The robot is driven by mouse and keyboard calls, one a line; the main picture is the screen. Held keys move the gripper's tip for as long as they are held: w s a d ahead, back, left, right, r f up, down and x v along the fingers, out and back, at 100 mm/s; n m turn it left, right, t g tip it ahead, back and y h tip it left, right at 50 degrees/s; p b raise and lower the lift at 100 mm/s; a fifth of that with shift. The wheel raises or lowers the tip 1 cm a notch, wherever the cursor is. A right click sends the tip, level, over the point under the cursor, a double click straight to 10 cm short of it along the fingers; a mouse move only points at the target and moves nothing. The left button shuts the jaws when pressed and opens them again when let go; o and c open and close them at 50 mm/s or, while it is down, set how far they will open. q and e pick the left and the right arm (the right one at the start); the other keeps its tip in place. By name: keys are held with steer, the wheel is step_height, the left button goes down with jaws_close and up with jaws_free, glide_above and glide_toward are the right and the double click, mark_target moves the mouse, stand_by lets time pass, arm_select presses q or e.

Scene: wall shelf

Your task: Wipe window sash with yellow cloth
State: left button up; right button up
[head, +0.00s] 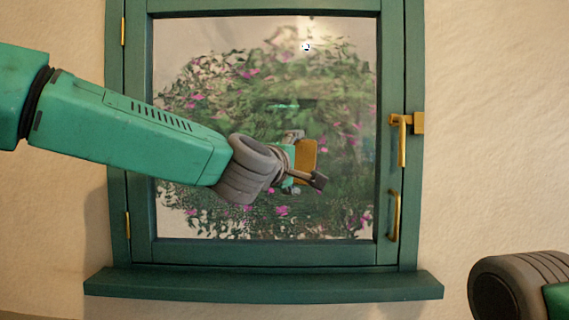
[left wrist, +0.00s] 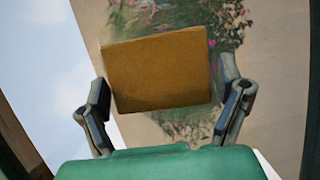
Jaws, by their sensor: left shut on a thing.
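The yellow cloth (left wrist: 158,69) looks like a flat, thick rectangular pad and sits between the two fingers of my left gripper (left wrist: 165,108) in the left wrist view. In the head view the cloth (head: 306,161) shows partly behind my left gripper (head: 303,170), in front of the middle of the glass. My left gripper is shut on the cloth. I cannot tell whether the cloth touches the pane. The window sash (head: 263,252) is green, looks closed, and frames glass showing a bush with pink flowers. My right gripper is out of view.
A brass latch (head: 403,138) and a brass handle (head: 393,216) stick out on the sash's right side. Brass hinges (head: 123,31) are on the left. A green sill (head: 262,285) juts out below. Plain wall surrounds the window. Part of my right arm shows at lower right.

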arm_select(q)
steer(key=shift+d, duration=0.1)
steer(key=shift+s+d+f+b, duration=0.2)
steer(key=shift+s+f+b, duration=0.05)
steer(key=shift+s+b, duration=0.2)
steer(key=shift+s+d, duration=0.1)
steer(key=shift+s, duration=0.3)
steer(key=s+b, duration=0.1)
steer(key=s, duration=0.2)
steer(key=shift+r, duration=0.2)
steer(key=shift+s, duration=0.45)
steer(key=shift+a, duration=0.2)
steer(key=shift+s+d+b, duration=0.15)
steer(key=shift+s+b, duration=0.25)
steer(key=shift+s, duration=1.15)
